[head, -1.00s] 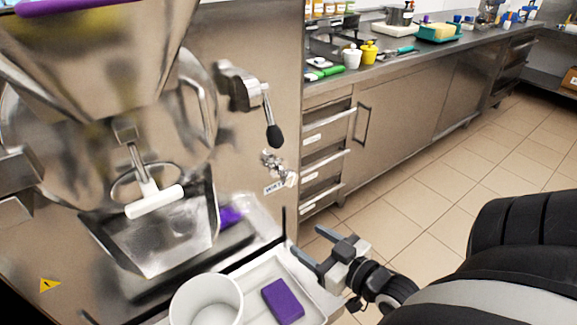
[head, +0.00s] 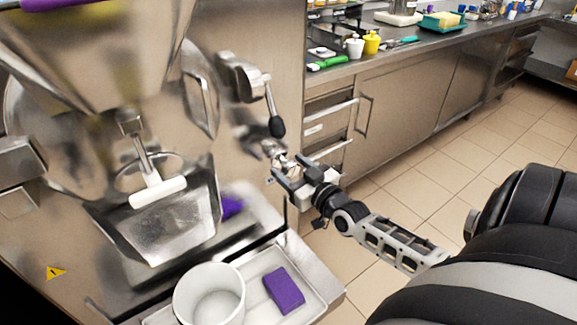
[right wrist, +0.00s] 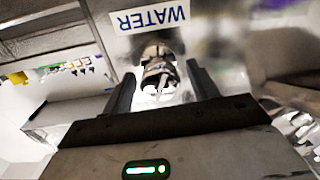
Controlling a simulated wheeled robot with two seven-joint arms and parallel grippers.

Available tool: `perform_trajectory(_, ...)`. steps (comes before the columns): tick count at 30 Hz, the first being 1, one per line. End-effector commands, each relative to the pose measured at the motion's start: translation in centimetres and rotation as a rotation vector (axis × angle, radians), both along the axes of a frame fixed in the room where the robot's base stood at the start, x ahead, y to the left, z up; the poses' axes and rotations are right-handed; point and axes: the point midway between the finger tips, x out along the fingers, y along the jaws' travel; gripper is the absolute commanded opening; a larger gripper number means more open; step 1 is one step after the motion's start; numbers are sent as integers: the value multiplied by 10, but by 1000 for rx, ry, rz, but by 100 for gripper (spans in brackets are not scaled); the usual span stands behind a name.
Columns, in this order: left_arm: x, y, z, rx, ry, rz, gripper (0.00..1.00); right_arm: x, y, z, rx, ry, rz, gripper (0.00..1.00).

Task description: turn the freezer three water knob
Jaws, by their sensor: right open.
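The water knob is a small metal fitting on the freezer's front panel, and it shows in the head view (head: 272,150) partly behind my right gripper. In the right wrist view the knob (right wrist: 158,76) sits between the two fingers, below an upside-down WATER label (right wrist: 149,17). My right gripper (head: 288,172) is open, with its fingertips at the knob, one on either side in the wrist view; I cannot tell whether they touch it. The freezer (head: 250,40) is a large steel machine filling the left of the head view. My left gripper is not in view.
A black-tipped lever (head: 275,118) hangs just above the knob. Below my right gripper, a tray (head: 318,278) holds a white bucket (head: 210,295) and a purple sponge (head: 284,290). A steel counter with drawers (head: 330,125) runs along the right; tiled floor is clear.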

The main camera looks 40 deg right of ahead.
Motion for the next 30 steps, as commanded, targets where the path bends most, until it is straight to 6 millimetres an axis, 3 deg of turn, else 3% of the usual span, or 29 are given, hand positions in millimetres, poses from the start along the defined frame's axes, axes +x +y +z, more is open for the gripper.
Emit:
perform_trajectory(4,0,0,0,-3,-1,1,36,11,-1,0,-1,-1,0,59)
perform_trajectory(13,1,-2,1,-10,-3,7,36,13,-1,0,0,1,0,59)
perform_trajectory(14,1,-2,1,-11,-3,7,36,13,-1,0,0,1,0,56)
perform_trajectory(18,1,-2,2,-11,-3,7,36,13,-1,0,0,0,0,17)
perform_trajectory(19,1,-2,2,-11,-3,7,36,13,-1,0,0,0,0,15)
perform_trajectory(30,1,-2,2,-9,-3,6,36,13,-1,0,46,-5,0,15)
